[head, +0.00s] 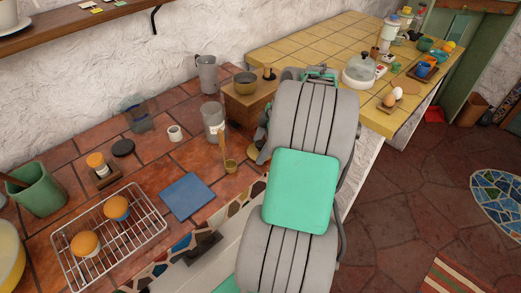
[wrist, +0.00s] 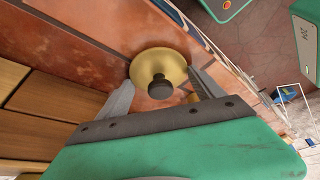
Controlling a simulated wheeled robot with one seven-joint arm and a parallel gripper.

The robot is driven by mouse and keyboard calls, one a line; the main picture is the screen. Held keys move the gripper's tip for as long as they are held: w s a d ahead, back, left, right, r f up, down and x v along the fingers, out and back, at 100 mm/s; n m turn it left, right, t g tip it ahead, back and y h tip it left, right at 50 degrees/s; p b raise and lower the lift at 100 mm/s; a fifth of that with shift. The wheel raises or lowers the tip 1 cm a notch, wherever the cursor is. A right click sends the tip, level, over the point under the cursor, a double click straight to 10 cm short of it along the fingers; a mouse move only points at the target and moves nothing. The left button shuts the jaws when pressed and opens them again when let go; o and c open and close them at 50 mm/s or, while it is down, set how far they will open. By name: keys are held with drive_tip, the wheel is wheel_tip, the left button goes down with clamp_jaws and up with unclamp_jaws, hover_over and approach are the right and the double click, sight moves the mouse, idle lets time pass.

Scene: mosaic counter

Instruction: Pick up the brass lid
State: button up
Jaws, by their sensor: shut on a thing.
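The brass lid (wrist: 152,62) is a round golden disc with a dark knob at its centre, seen in the wrist view. My gripper (wrist: 161,78) has one finger on each side of the lid and is shut on it. The lid is close to the terracotta counter; I cannot tell whether it still touches. In the head view a sliver of the brass lid (head: 254,154) shows beside my arm, which hides the gripper fingers.
A glass jar (head: 213,119), a small brass cup (head: 231,166) with a wooden tool and a blue tile (head: 187,194) stand to the left. A wire rack (head: 110,245) holds orange-topped cups.

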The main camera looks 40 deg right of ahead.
drive_tip(key=c, duration=0.6)
drive_tip(key=shift+c, duration=0.2)
